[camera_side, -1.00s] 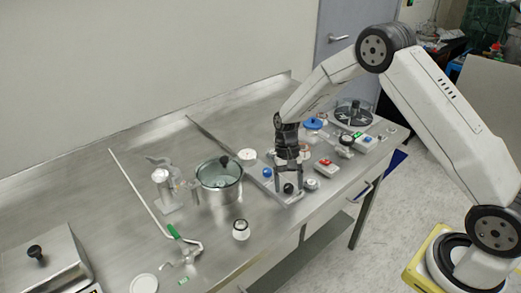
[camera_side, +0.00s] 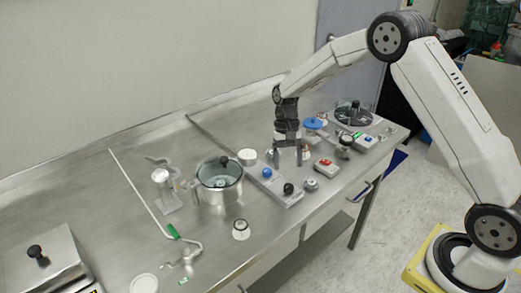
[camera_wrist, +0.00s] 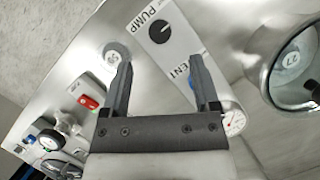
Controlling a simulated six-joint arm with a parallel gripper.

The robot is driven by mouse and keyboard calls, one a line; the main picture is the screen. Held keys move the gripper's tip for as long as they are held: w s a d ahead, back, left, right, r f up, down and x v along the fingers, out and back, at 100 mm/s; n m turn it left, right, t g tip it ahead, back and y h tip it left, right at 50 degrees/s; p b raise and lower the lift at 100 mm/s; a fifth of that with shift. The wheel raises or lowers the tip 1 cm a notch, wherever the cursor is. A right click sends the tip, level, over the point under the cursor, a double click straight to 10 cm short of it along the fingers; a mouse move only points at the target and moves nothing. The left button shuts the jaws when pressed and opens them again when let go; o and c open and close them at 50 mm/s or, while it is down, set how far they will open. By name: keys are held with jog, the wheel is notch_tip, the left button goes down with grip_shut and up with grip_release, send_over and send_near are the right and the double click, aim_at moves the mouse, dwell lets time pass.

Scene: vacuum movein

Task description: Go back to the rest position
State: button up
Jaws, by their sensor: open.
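My gripper (camera_side: 288,163) hangs from my arm above the control panel (camera_side: 283,197) in the side view. In the wrist view my gripper (camera_wrist: 165,90) shows its two dark fingers spread apart with nothing between them. Behind the fingers lies the panel with "PUMP" and "VENT" lettering (camera_wrist: 170,55). It has a black knob (camera_wrist: 159,32) and a blue knob, partly hidden by a finger in the wrist view; the blue knob (camera_side: 267,173) and the black knob (camera_side: 288,188) both show in the side view.
A steel pot with a glass lid (camera_side: 219,182) stands left of the panel. A red-switch box (camera_side: 326,167), a blue-topped item (camera_side: 313,124) and a round dark device (camera_side: 354,113) stand to the right. A green-handled valve (camera_side: 174,231) lies front left. The back left of the bench is clear.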

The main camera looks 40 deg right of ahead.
jog(key=shift+w+d+r, duration=0.1)
jog(key=shift+w+r, duration=0.05)
jog(key=shift+r, duration=0.3)
jog(key=s+a+r+n+t+h, duration=0.1)
jog(key=s+r+n+t, duration=0.1)
jog(key=s, duration=0.7)
jog(key=s+a+r+n+t+h, duration=0.1)
jog(key=s+n+t, duration=0.3)
jog(key=s, duration=0.5)
jog(key=shift+a+r+n+h, duration=0.15)
jog(key=shift+r+n+h, duration=0.15)
jog(key=shift+r, duration=0.55)
jog(key=shift+s, duration=0.1)
